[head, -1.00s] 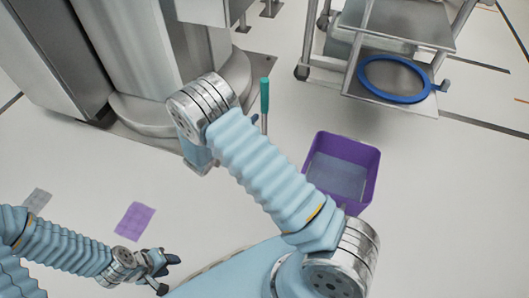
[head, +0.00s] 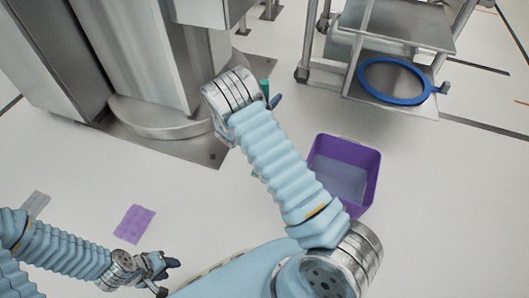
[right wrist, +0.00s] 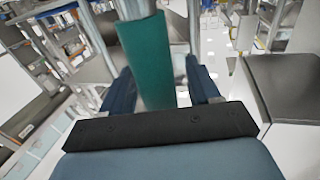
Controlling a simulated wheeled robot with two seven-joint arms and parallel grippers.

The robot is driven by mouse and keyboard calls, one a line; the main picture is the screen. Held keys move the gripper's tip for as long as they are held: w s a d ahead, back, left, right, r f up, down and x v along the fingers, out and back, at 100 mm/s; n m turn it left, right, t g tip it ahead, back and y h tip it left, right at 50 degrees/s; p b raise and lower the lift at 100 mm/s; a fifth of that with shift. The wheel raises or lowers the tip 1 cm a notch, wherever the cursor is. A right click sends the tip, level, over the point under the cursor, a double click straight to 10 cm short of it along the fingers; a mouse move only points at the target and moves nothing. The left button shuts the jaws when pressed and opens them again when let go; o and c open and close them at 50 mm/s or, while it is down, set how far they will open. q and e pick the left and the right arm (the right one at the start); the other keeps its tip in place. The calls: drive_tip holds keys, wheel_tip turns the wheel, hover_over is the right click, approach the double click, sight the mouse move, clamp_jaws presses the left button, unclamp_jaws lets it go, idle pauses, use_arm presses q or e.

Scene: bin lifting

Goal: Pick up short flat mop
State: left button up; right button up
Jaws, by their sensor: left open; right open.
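The mop's green handle top (head: 265,88) shows just past my right wrist in the head view. A small green piece lower down (head: 255,173) peeks out beside my right forearm; the rest of the mop is hidden behind the arm. In the right wrist view the green handle (right wrist: 148,62) stands large, slightly tilted, between the two blue fingers of my right gripper (right wrist: 160,88). That gripper is open, with no clear grip on the handle. My left gripper (head: 165,274) is open and empty at the lower left, far from the mop.
A purple bin (head: 364,157) stands on the floor right of my right arm. A steel cart (head: 410,30) with a blue ring (head: 395,100) is at the upper right. A large steel machine (head: 140,60) is at the upper left. Purple (head: 134,223) and grey cloths (head: 36,204) lie lower left.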

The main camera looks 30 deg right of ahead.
drive_tip(key=c, duration=1)
drive_tip(key=shift+r, duration=0.1)
